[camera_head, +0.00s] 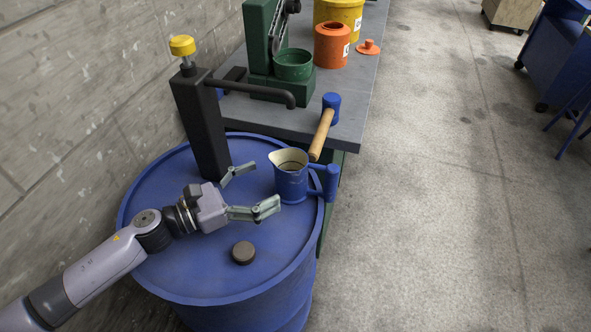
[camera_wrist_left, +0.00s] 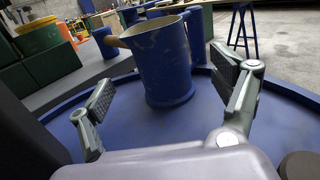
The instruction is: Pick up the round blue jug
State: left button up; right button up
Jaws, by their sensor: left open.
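The round blue jug (camera_head: 291,183) stands upright on the blue drum lid (camera_head: 185,262), near its right rim, with its handle to the right and a pale inside. In the left wrist view the jug (camera_wrist_left: 160,65) stands ahead, between and beyond the open fingers. My left gripper (camera_head: 259,190) is open and empty, just left of the jug, with its fingers pointing at it. In the left wrist view the gripper (camera_wrist_left: 165,110) shows its two fingers spread wide apart. My right gripper is in neither view.
A black pump post (camera_head: 203,130) with a yellow knob stands behind my gripper. A dark round cap (camera_head: 243,252) lies on the lid in front. A blue-headed mallet (camera_head: 324,130) lies at the workbench edge behind the jug. The floor (camera_head: 440,200) to the right is clear.

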aim_at(276, 179)
pick_arm(q)
jog(key=x, duration=0.3)
jog(key=p+x, duration=0.2)
jog(key=x, duration=0.3)
jog(key=shift+d+f+p, duration=0.15)
jog(key=shift+d+p, duration=0.05)
jog(key=shift+p, duration=0.1)
jog(key=shift+a, duration=0.1)
jog(key=shift+c, duration=0.5)
jog(key=c, duration=1.5)
